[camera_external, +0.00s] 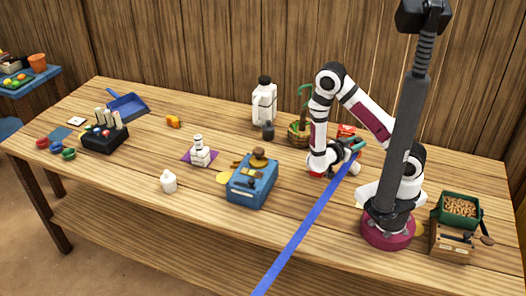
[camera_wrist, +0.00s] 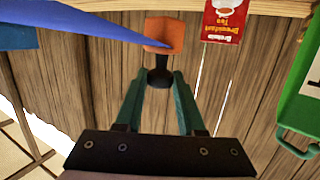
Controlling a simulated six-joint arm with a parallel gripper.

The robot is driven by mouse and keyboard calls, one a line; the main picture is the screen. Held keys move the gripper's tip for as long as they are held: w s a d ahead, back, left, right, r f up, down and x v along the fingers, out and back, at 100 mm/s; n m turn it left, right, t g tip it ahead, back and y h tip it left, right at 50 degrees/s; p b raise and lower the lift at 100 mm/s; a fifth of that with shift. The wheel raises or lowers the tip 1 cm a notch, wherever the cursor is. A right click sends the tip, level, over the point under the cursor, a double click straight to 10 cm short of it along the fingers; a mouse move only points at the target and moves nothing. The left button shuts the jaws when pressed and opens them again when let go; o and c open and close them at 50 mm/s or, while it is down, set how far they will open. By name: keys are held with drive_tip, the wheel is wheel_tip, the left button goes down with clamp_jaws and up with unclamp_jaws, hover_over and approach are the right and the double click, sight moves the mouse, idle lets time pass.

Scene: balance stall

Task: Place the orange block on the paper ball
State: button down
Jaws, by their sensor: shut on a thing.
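My gripper (camera_wrist: 159,76) is shut on the black stem of a black-and-orange thing (camera_wrist: 159,62), whose flat orange end points away from the jaws. I cannot tell if this is the orange block. In the external view my gripper (camera_external: 356,146) is low over the right part of the table, and what it holds is too small to make out. A small whitish lump (camera_external: 355,169) by the gripper may be the paper ball; I cannot tell.
A blue strip (camera_external: 305,226) runs from near my gripper past the front edge. A red tea box (camera_wrist: 226,20) and a green container (camera_wrist: 299,105) are close by. A blue box (camera_external: 252,190), a white bottle (camera_external: 264,103) and a plant basket (camera_external: 298,134) stand left.

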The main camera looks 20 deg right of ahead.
drive_tip(key=shift+f, duration=0.95)
drive_tip(key=shift+f, duration=0.1)
drive_tip(key=c, duration=0.5)
unclamp_jaws()
drive_tip(key=v, duration=1.2)
